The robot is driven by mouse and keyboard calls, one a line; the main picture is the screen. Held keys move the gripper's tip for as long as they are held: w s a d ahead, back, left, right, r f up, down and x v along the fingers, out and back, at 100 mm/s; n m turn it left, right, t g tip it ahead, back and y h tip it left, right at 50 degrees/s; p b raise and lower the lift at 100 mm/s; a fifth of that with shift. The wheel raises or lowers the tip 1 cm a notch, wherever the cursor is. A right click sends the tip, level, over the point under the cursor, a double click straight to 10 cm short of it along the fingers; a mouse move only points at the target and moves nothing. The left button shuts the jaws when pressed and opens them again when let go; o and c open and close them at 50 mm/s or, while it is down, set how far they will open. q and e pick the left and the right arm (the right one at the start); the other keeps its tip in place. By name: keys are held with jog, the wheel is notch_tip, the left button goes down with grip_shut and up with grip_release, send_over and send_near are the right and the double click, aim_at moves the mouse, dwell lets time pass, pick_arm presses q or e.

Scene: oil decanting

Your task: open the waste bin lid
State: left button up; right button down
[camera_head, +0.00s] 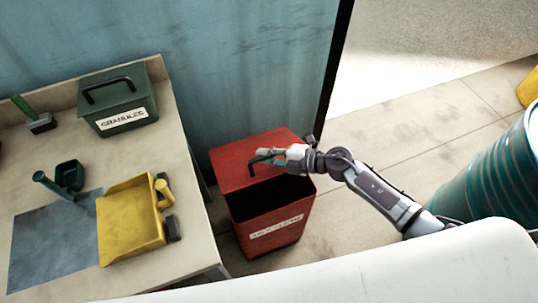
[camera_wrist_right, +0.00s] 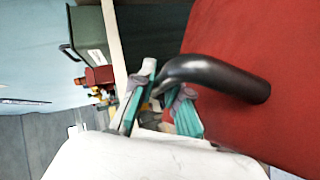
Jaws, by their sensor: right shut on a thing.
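The red waste bin (camera_head: 283,240) stands on the floor beside the workbench, with a white label on its front. Its red lid (camera_head: 232,158) is tilted up toward the back, and the dark inside shows in front of it. My right gripper (camera_head: 270,156) is at the lid, shut on the black lid handle (camera_head: 255,162). In the right wrist view, the curved handle (camera_wrist_right: 228,74) runs from the red lid (camera_wrist_right: 235,28) to between the teal-padded fingers of the gripper (camera_wrist_right: 165,105). The fingers partly hide the handle's end. My left gripper is not in view.
The workbench (camera_head: 185,225) at left holds a green labelled box (camera_head: 118,100), a yellow dustpan-like tray (camera_head: 130,220), a dark green scoop (camera_head: 68,176) and a brush (camera_head: 40,122). A teal drum (camera_head: 490,175) stands at right. Floor between bin and drum is clear.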

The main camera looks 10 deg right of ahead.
pick_arm(q)
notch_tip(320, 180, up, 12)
jog(key=p, duration=0.9)
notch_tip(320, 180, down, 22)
jog(key=b, duration=2.1)
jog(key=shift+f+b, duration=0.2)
jog(key=shift+b, duration=0.1)
pick_arm(e)
jog(key=w+a+r+m+g+h, duration=0.1)
jog(key=w+a+r+m+g, duration=0.1)
jog(key=w+r, duration=0.3)
jog(key=w+a+r+m+g+h, duration=0.1)
jog(key=w+r+g, duration=0.3)
jog(key=w, duration=1)
jog(key=shift+w+a+r+m+g+h, duration=0.2)
jog(key=shift+a+r+m+g+h, duration=0.15)
jog(key=shift+r+m+h, duration=0.25)
jog(key=c, duration=1.2)
grip_release()
jog(key=shift+o, duration=0.2)
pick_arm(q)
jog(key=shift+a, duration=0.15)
